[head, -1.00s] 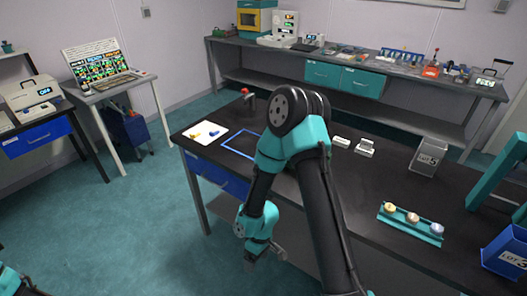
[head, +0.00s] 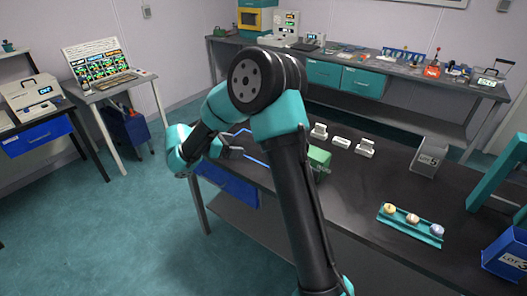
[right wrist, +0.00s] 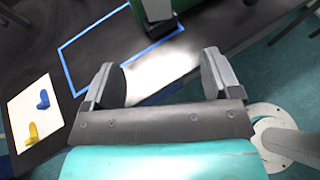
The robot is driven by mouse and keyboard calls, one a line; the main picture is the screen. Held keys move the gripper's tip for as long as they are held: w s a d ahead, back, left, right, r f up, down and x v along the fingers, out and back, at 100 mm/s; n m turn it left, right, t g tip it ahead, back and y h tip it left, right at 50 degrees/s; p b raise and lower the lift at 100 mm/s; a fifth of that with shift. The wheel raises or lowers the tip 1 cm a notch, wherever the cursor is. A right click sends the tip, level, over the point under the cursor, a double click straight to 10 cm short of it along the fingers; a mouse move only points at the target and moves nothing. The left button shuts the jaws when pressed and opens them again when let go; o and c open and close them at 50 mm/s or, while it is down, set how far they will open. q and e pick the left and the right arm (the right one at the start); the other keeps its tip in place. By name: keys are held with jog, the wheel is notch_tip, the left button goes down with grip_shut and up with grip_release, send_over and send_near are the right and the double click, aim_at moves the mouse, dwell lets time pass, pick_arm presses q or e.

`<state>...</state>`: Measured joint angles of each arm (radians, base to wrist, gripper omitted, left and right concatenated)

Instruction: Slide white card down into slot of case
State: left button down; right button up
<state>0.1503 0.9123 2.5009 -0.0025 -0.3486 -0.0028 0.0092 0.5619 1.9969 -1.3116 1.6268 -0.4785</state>
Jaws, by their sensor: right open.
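My right gripper (head: 232,148) is open over the left part of the black table. In the right wrist view its two fingers (right wrist: 161,76) stand wide apart. A bright white patch shows on the black surface between and beyond them; I cannot tell whether it is glare or the white card. A green block (head: 318,160) stands partly behind my right arm and also shows at the top of the right wrist view (right wrist: 156,11). I cannot tell whether it is the case, and no slot is visible. My left gripper is not in view.
A blue outline (right wrist: 66,60) marks the table. A white sheet (right wrist: 24,110) beside it carries yellow and blue pieces. White blocks (head: 341,142), a grey box (head: 430,158), a teal rack (head: 410,226) and a blue bin (head: 506,250) stand to the right.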

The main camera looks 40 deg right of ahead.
jog(key=shift+w+r+h, duration=0.2)
jog(key=shift+r+h, duration=0.2)
jog(key=shift+r, duration=0.3)
jog(key=x, duration=1.2)
jog(key=shift+f, duration=0.2)
jog(key=x, duration=0.5)
jog(key=shift+f, duration=0.15)
